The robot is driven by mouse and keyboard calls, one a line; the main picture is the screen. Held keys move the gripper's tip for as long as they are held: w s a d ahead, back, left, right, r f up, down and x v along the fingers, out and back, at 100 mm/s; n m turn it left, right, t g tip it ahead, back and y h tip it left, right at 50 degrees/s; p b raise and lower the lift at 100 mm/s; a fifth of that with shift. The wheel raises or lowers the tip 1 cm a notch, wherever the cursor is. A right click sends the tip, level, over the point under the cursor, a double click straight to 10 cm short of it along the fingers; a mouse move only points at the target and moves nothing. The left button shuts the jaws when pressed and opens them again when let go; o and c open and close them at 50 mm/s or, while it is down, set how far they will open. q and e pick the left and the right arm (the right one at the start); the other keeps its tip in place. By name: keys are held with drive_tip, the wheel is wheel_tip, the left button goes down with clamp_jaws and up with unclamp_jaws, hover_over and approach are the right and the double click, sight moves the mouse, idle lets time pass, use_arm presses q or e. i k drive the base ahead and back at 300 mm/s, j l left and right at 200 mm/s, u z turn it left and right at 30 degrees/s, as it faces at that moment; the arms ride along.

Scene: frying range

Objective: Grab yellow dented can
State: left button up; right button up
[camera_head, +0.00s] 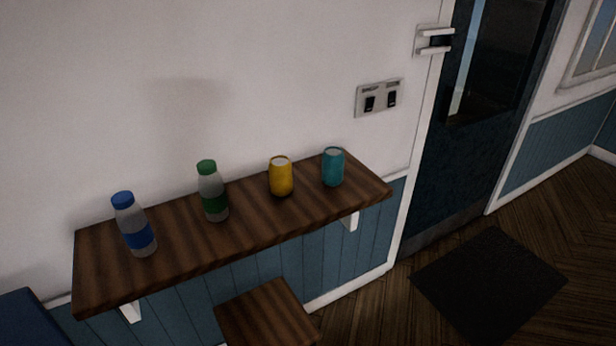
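A yellow can (281,177) stands upright on a brown wooden wall shelf (190,254), right of the shelf's middle. Its top rim looks pale. Any dent is too small to tell at this distance. It stands apart from its neighbours, between a green-capped bottle on its left and a teal can on its right. Neither of my grippers shows in the head view.
A teal can (333,167), a green-capped bottle (212,191) and a blue-capped bottle (134,224) stand on the shelf. A wooden stool (266,314) is below its front edge. A dark mat (489,281) lies on open floor by the dark door (470,140).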

sight(280, 167)
drive_tip(key=i+l+u, duration=0.1)
drive_tip(key=i+l, duration=0.15)
drive_tip(key=i+l+u, duration=0.15)
drive_tip(key=l, duration=0.25)
drive_tip(key=i+l+u, duration=0.1)
drive_tip(key=i+l, duration=0.25)
drive_tip(key=i+l+u, duration=0.1)
drive_tip(key=l, duration=0.3)
drive_tip(key=i+l+u, duration=0.1)
drive_tip(key=i+l, duration=0.2)
drive_tip(key=i+l+u, duration=0.15)
drive_tip(key=l, duration=0.4)
